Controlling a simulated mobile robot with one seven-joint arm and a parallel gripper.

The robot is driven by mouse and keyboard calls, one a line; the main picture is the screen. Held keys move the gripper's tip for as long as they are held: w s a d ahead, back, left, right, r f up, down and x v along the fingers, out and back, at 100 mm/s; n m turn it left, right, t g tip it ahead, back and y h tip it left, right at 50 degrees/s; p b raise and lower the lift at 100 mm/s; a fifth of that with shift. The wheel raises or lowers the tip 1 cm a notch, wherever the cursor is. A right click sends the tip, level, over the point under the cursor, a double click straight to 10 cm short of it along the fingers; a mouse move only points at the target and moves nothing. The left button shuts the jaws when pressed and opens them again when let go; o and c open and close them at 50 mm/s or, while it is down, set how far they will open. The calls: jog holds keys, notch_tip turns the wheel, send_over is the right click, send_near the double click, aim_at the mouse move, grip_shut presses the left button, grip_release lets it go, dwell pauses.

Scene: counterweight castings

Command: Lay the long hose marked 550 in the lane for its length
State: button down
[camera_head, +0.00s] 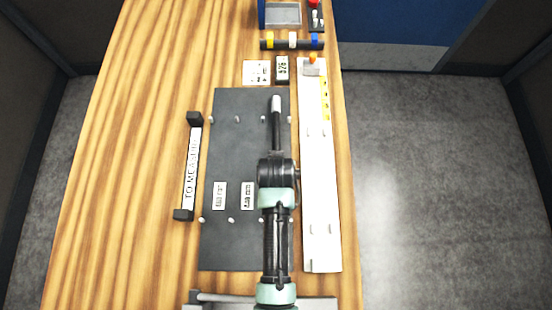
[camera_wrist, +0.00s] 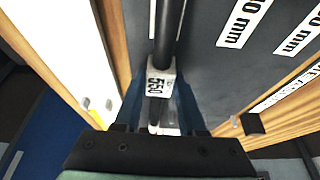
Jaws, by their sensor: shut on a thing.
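My gripper (camera_wrist: 160,95) is shut on the dark hose (camera_wrist: 166,35) at its white tag marked 550 (camera_wrist: 160,80). In the head view the hose (camera_head: 276,135) shows a pale end pointing away, and my arm covers the rest of it and the fingers. The hose is over the right part of the dark lane board (camera_head: 230,125), roughly along its length. I cannot tell whether it touches the board. White lane labels (camera_head: 219,195) lie on the board near its front; the wrist view shows lane labels ending in "mm" (camera_wrist: 245,20).
A rack marked TO MEASURE (camera_head: 191,170) stands left of the board, with nothing seen on it. A long white panel with small pegs (camera_head: 318,190) lies close on the right. A banded bar (camera_head: 291,42) and small cards (camera_head: 256,72) are behind. Bare wood (camera_head: 120,170) is at left.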

jog(key=shift+f, duration=0.1)
jog(key=shift+c, duration=2.1)
grip_release()
jog(key=shift+f, duration=0.1)
notch_tip(320, 180, up, 7)
jog(key=p, duration=0.7)
